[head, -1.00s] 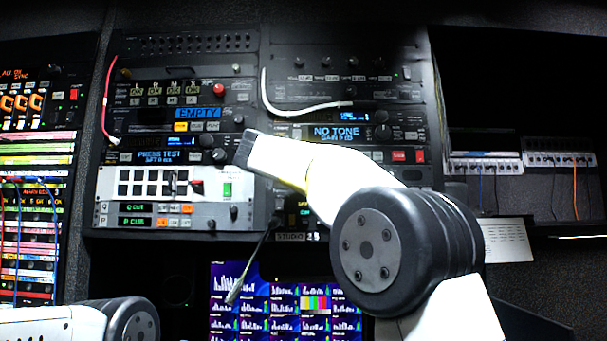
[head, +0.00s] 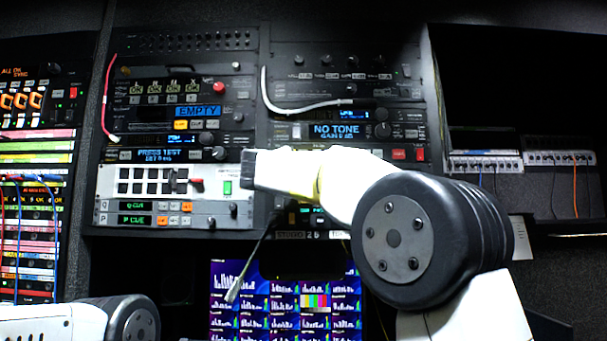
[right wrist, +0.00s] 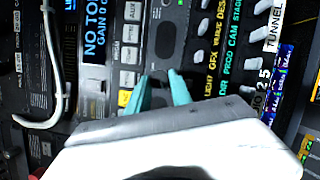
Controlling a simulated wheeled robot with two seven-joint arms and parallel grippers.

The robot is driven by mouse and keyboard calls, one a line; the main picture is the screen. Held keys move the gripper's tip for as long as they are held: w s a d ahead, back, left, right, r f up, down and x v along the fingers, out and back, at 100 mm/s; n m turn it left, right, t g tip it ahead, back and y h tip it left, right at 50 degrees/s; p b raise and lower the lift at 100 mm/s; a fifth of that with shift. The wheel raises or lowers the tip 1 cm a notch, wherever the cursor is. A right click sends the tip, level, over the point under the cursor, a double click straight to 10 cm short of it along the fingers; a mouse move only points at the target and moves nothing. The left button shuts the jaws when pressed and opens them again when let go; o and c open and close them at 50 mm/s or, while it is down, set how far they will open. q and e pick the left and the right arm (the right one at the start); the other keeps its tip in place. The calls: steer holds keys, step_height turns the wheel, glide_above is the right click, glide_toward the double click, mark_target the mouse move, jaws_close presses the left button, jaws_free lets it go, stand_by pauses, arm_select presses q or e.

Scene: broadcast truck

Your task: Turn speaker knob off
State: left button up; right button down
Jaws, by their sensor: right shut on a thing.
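In the right wrist view, the two teal fingertips of my right gripper (right wrist: 159,88) are against a dark grey rack panel. They stand a little apart, shut on a small speaker knob that is mostly hidden between them and by the white hand. Its setting cannot be read. A dark oval (right wrist: 168,40) shows on the panel just beyond the fingertips. In the head view my white right arm covers the fingertips and the knob. My left arm is low at the left, and its gripper is out of view.
The NO TONE display (head: 338,132) is above the gripped panel. A white button unit (head: 152,182) is left of my arm. A white cable (right wrist: 50,85) and a hanging dark cable (head: 250,267) are close by. Monitors (head: 285,300) are below.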

steer(key=c, duration=1.1)
jaws_free()
steer(key=shift+c, duration=0.2)
steer(key=v, duration=0.7)
steer(key=shift+s, duration=0.4)
steer(key=shift+a+f, duration=0.1)
